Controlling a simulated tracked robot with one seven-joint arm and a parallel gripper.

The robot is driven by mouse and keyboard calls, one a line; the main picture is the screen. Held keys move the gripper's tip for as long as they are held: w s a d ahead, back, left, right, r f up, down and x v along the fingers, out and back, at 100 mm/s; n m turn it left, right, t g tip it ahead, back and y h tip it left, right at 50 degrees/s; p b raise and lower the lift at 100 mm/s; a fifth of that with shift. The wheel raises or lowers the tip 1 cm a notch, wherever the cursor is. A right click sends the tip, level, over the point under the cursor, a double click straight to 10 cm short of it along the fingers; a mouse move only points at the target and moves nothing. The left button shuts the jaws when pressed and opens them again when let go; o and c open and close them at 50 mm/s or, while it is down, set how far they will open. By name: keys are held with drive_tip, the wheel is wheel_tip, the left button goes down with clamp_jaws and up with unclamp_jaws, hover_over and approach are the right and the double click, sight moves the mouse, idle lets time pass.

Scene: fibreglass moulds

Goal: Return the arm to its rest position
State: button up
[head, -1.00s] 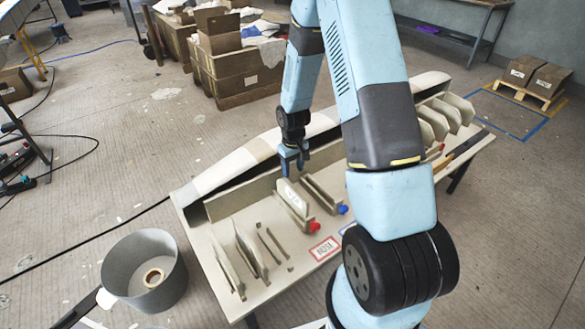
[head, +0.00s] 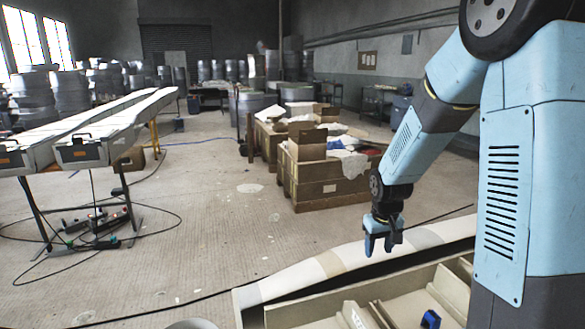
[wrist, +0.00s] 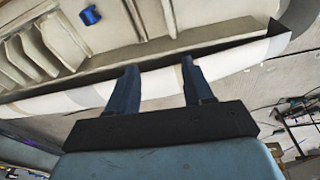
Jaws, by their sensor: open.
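My gripper (head: 383,243) hangs from my blue arm in the head view, over the far edge of the mould (head: 335,262). Its fingers point down, and it is open and empty. In the wrist view the two dark blue fingers of my gripper (wrist: 155,87) stand apart with nothing between them. The mould's pale rim (wrist: 228,62) shows behind them. My arm's upper links cover the right side of the head view and hide what is behind.
A blue clamp (head: 430,319) sits among the mould's ribs; it also shows in the wrist view (wrist: 90,15). Wooden crates (head: 325,175) with cardboard boxes stand behind. Long moulds on a stand (head: 90,135) are at left. The floor between is mostly open, with cables.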

drive_tip(key=s+r+m+t, duration=0.1)
drive_tip(key=s+r, duration=0.4)
drive_tip(key=r, duration=0.3)
drive_tip(key=s+r+t, duration=0.1)
drive_tip(key=s+r, duration=0.5)
drive_tip(key=r, duration=0.1)
drive_tip(key=s+r+t, duration=0.1)
drive_tip(key=s+r, duration=0.2)
drive_tip(key=s, duration=0.3)
drive_tip(key=s+r+m, duration=0.1)
drive_tip(key=s+r, duration=0.3)
drive_tip(key=s, duration=0.3)
drive_tip(key=shift+s+a+r+t, duration=0.15)
drive_tip(key=shift+t, duration=0.25)
